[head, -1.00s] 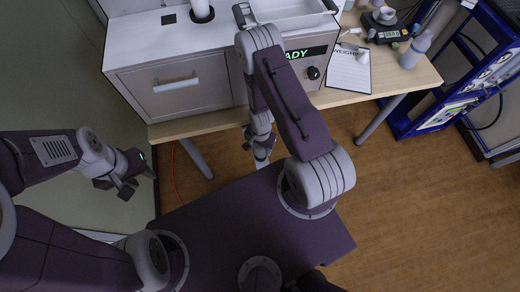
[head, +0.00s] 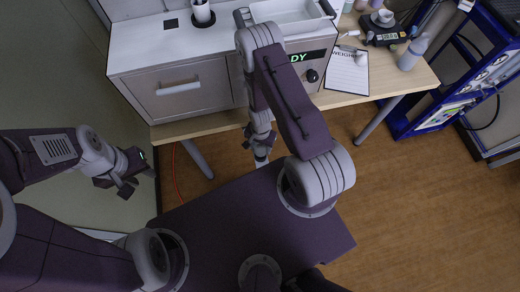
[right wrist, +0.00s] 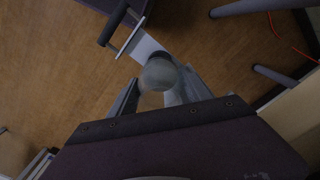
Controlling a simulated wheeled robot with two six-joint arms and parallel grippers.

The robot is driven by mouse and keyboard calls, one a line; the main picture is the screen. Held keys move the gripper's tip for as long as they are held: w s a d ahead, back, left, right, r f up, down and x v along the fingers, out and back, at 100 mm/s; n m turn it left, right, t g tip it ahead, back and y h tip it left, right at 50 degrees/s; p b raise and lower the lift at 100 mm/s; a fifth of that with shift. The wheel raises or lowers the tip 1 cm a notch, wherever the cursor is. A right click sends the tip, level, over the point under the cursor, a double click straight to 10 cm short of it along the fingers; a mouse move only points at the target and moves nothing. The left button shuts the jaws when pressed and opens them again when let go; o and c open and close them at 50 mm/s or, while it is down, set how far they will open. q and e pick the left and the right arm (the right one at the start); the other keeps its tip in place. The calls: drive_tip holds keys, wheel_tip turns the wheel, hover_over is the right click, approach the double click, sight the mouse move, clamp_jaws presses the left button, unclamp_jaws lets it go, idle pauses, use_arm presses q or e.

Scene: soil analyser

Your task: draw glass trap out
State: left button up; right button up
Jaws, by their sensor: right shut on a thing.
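My right gripper (right wrist: 155,95) is shut on a rounded, greyish see-through thing, the glass trap (right wrist: 160,74), in the right wrist view. Its bulb shows between the two grey fingers, with the floor behind it. In the head view my right gripper (head: 260,140) hangs in front of the bench, between the bench edge and my base. A small pale part of the glass trap (head: 262,157) shows below it. My left gripper (head: 132,174) is away to the left over the floor, with nothing visible in it. Its finger gap is unclear.
The white analyser (head: 185,90) stands on the wooden bench (head: 210,125), with a drawer handle and a display ending in "DY". A white tray (head: 290,14) sits on top. A clipboard (head: 347,73), scale (head: 385,35) and bottle (head: 412,54) stand right. A blue rack (head: 480,75) is beyond.

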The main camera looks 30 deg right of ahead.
sight(261, 148)
drive_tip(key=shift+r+p, duration=1.3)
drive_tip(key=shift+r, duration=0.4)
